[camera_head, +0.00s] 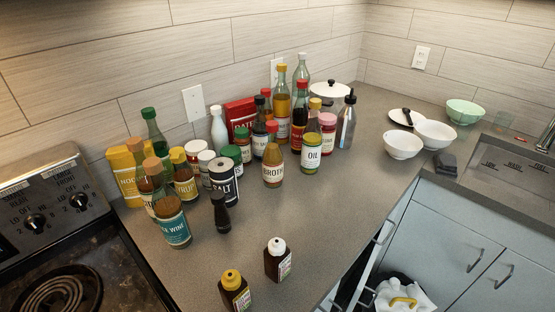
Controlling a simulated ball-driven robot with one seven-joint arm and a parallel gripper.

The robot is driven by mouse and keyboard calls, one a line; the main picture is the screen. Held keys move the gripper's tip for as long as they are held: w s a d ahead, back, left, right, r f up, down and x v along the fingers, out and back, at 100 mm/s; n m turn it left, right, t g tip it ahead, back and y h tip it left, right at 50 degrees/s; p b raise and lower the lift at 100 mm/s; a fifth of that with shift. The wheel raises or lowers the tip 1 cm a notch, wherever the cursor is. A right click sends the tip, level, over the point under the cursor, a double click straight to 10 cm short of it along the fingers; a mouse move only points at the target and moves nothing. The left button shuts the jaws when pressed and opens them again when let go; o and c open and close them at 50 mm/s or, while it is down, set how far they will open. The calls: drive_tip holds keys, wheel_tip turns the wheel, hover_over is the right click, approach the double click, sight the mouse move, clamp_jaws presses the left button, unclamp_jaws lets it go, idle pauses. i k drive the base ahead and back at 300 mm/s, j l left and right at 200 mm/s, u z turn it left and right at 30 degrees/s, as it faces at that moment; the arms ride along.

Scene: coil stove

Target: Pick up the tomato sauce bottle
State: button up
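A tall bottle (299,118) with red contents and a red cap stands upright in the back group of bottles. It may be the tomato sauce bottle, but its label is too small to read. Other bottles partly hide it, including the oil bottle (312,145) in front to its right. The broth bottle (273,168) stands in front to its left. My gripper is not in view.
Several jars and bottles crowd the counter (330,205) by the wall. Two dark bottles, yellow-capped (236,292) and white-capped (278,262), stand near the front. The stove (55,260) is left; bowls (403,146) and the sink (505,165) are right. The right-middle counter is clear.

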sight(276, 256)
drive_tip(key=l+u, duration=0.3)
drive_tip(key=k+l+u, duration=0.25)
drive_tip(key=l, duration=0.2)
drive_tip(key=l+u, duration=0.3)
drive_tip(key=k+l+u, duration=0.3)
drive_tip(key=i+l, duration=0.05)
drive_tip(key=l, duration=0.05)
